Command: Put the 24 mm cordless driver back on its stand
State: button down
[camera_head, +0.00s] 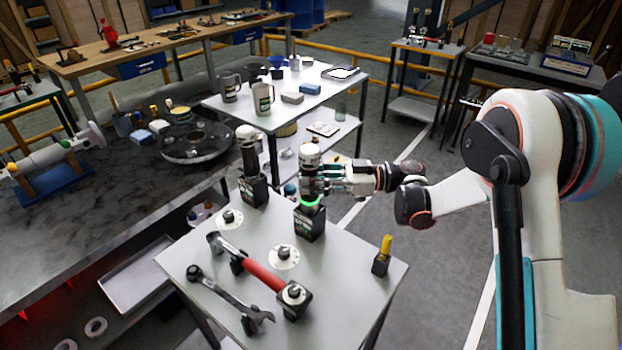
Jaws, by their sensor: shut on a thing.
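My gripper (322,182) is shut on an upright cordless driver (309,156) with a pale rounded top, reaching it from the right. A green ring glows below the fingers, above a black block (310,224) with pale lettering. I cannot tell whether this block is the driver's base or its stand, or whether there is a gap at the ring. A similar driver (248,158) stands upright on the left in a black block (254,190). The 24 mm marking is not readable. The fingers hide the middle of the held driver.
The small grey table (340,275) also carries a red-handled tool (262,275), an open-end wrench (228,297), two white discs with knobs (284,257) and a yellow-topped black item (383,255). A dark bench (60,215) lies left. Cups stand on the white table (325,88) behind.

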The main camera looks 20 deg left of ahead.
jog(key=shift+f, duration=0.95)
dwell(0.5)
jog(key=c, duration=1.1)
grip_release()
jog(key=shift+d, duration=0.1)
jog(key=v, duration=1.1)
jog(key=shift+w+d, duration=0.2)
jog(key=shift+d, duration=0.15)
jog(key=shift+r, duration=0.1)
